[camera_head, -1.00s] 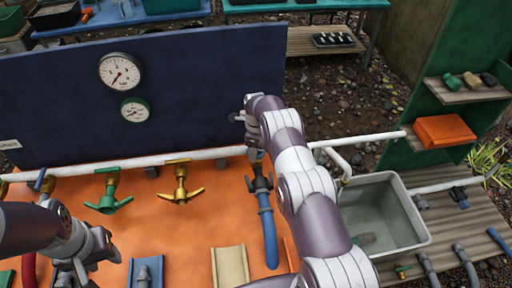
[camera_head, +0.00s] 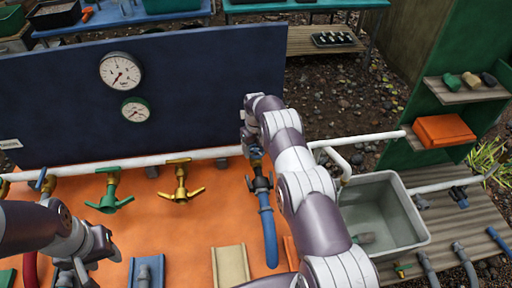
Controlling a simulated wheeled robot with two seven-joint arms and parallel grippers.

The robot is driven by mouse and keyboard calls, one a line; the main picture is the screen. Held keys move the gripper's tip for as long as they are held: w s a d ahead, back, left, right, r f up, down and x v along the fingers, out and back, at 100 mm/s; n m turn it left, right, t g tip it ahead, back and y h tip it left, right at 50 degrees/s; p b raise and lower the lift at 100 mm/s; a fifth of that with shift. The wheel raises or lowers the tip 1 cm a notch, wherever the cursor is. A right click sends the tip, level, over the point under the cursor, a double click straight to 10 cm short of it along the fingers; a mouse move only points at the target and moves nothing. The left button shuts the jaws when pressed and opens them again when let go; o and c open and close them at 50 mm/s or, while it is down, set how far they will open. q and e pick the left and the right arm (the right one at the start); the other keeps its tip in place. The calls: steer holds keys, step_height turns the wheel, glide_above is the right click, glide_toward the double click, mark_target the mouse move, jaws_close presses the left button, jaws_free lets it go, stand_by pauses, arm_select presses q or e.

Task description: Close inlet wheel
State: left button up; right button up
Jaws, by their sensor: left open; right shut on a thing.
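Several valves sit along the white pipe (camera_head: 140,161): a blue-handled one (camera_head: 43,182) at far left, a green-handled one (camera_head: 109,192), a brass one (camera_head: 180,184), and a dark valve (camera_head: 260,184) with a blue hose (camera_head: 269,235) hanging below it. I cannot tell by a label which is the inlet wheel. My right gripper (camera_head: 250,142) is directly above the dark valve, shut on its top part, which it and the wrist largely hide. My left gripper (camera_head: 72,275) is open and low at the left, over the orange panel, apart from the valves.
A blue backboard (camera_head: 210,90) with two gauges (camera_head: 120,71) stands behind the pipe. A grey tub (camera_head: 400,225) is right of my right arm. A green shelf unit with an orange box (camera_head: 444,130) stands further right.

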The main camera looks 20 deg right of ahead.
steer(key=shift+w+r+m, duration=0.2)
steer(key=shift+r+m, duration=0.05)
steer(key=shift+m, duration=0.15)
steer(key=o, duration=0.8)
steer(key=shift+o, duration=1.2)
steer(key=shift+f, duration=0.15)
steer(key=shift+s, duration=0.1)
